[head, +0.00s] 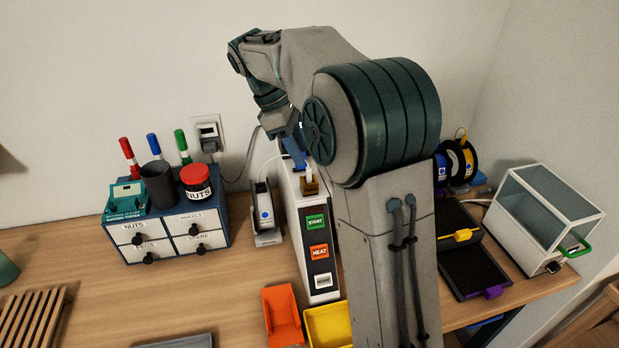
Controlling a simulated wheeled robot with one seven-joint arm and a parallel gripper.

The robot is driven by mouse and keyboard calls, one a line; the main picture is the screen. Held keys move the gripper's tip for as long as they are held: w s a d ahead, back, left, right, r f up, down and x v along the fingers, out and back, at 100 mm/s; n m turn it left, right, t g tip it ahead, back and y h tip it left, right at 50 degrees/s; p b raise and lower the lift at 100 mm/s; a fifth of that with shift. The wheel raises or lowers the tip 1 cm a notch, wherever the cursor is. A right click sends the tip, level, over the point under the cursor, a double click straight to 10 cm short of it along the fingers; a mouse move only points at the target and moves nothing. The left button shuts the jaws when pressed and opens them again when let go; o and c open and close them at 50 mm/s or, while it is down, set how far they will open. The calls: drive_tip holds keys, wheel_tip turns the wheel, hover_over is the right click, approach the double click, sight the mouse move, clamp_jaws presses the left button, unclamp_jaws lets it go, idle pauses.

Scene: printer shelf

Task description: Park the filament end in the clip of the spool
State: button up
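A narrow white spool (264,207) with a blue dot stands in a grey holder on the table, left of the printer unit. A thin pale filament rises from it and arcs right toward my gripper (299,165). My gripper points down above the back of the printer unit, close to a small brown block (310,187) on its top. My own arm hides part of the gripper, so its opening does not show. The filament end and the spool's clip cannot be made out.
The white printer unit (321,282) has START and HEAT buttons. A blue drawer box (217,219) with a cup, red jar and markers stands left. Orange (281,313) and yellow (328,325) bins sit in front. Dark trays, coloured spools (457,160) and a glass-sided case (545,222) are right.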

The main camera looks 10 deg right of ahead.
sight(309, 179)
drive_tip(key=shift+p+x, duration=0.5)
drive_tip(key=shift+x, duration=2.5)
drive_tip(key=shift+s, duration=0.15)
clamp_jaws()
